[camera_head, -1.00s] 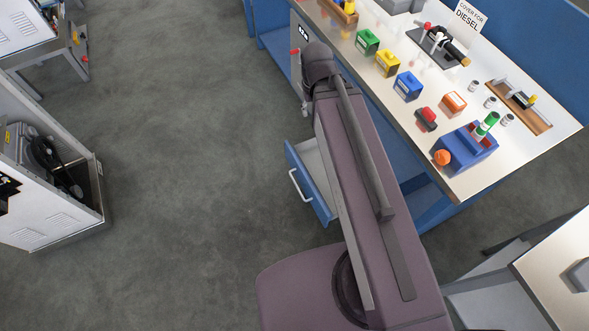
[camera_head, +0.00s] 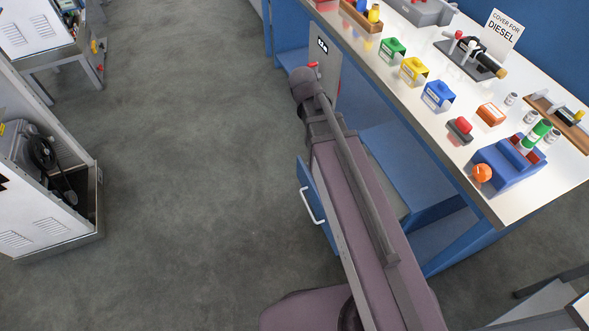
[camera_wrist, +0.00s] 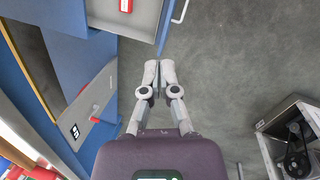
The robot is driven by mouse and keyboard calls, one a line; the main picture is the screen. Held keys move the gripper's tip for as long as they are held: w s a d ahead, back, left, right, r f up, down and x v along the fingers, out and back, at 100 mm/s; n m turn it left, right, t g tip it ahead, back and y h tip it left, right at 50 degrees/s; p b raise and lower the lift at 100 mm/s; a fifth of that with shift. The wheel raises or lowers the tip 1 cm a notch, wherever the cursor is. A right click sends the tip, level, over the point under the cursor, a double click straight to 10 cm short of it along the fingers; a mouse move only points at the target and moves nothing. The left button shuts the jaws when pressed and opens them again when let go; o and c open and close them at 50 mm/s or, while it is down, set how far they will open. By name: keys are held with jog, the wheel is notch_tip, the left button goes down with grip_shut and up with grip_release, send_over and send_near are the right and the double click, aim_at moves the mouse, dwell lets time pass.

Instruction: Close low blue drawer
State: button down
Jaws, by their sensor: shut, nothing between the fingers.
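The low blue drawer (camera_head: 315,198) stands open under the workbench, its blue front and white handle (camera_head: 312,206) facing left. My arm covers most of its inside in the head view. In the wrist view the drawer's pale inside (camera_wrist: 104,13) shows at the top, with a red thing (camera_wrist: 126,5) in it, and the handle (camera_wrist: 180,11) is on the front's outer side. My gripper (camera_wrist: 158,64) is shut and empty, its fingertips close to the edge of the drawer front in the picture. I cannot tell whether they touch it.
The workbench top (camera_head: 480,190) carries several coloured blocks, a blue holder (camera_head: 510,165) and a DIESEL sign (camera_head: 502,34). A grey panel with a red handle (camera_head: 313,65) is beneath it. An open white cabinet (camera_head: 45,215) stands at left. The floor between is clear.

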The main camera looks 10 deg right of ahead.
jog(key=w+a+f+n+h+b, duration=0.2)
jog(key=w+a+f+n+b, duration=0.3)
jog(key=f+b, duration=0.7)
jog(key=w+a+f+n+t+h+b, duration=0.1)
jog(key=w+a+f+n+b, duration=0.3)
jog(key=f+b, duration=0.7)
jog(key=w+a+f+n+t+h+b, duration=0.1)
jog(key=w+a+f+n+h+b, duration=0.2)
jog(key=f+b, duration=0.9)
jog(key=shift+w+a+f+n+b, duration=0.3)
jog(key=shift+w+a+n+b, duration=1.15)
jog(key=shift+w+b, duration=0.7)
jog(key=shift+d, duration=0.1)
jog(key=shift+f, duration=0.1)
